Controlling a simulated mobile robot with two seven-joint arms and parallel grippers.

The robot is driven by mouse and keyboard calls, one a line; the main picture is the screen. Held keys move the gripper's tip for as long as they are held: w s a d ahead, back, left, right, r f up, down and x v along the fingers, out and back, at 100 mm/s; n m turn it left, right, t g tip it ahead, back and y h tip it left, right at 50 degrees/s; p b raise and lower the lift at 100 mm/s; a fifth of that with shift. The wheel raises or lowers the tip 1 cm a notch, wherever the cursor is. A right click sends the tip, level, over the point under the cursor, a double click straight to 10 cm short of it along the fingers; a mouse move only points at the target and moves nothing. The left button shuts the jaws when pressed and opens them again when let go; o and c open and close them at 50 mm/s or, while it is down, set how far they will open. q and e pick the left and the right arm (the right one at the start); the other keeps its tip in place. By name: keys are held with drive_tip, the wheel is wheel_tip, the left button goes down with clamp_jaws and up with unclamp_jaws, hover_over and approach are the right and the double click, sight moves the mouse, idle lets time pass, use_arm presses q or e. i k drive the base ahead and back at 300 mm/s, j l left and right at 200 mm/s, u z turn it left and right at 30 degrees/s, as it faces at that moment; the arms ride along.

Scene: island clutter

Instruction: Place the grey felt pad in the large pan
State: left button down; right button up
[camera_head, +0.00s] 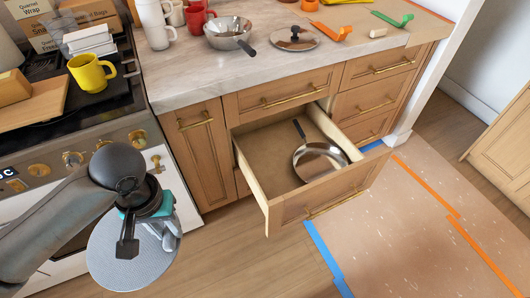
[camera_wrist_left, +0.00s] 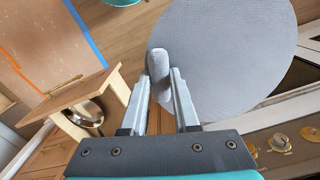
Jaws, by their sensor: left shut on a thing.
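The grey felt pad (camera_head: 113,262) is a round, flat, light grey disc. In the head view it hangs below my left gripper (camera_head: 160,228), in front of the oven door. In the left wrist view the pad (camera_wrist_left: 240,40) fills the upper right, and my left gripper (camera_wrist_left: 165,75) is shut on its edge. A steel pan (camera_head: 321,162) with a black handle lies in the open drawer, to the right of my left gripper. The pan (camera_wrist_left: 86,112) partly shows in the left wrist view. Another steel pan (camera_head: 228,36) stands on the counter. My right gripper is not in view.
The open drawer (camera_head: 258,190) juts out from the wooden cabinet. The stove (camera_head: 75,150) is at the left, with a yellow mug (camera_head: 90,73) on top. A lid (camera_head: 294,38), red mug (camera_head: 198,17) and utensils are on the counter. The floor in front is clear.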

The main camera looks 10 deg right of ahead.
sight(319, 168)
drive_tip(key=i+l+u, duration=0.1)
drive_tip(key=l+u, duration=0.25)
drive_tip(key=l, duration=1.5)
drive_tip(key=i+l+u, duration=0.1)
drive_tip(key=l, duration=0.35)
drive_tip(key=i+l, duration=0.15)
drive_tip(key=l, duration=0.3)
drive_tip(key=i+l+u, duration=0.15)
drive_tip(key=l, duration=0.7)
drive_tip(key=i+l+u, duration=0.15)
drive_tip(key=i+l, duration=0.2)
drive_tip(key=l, duration=0.1)
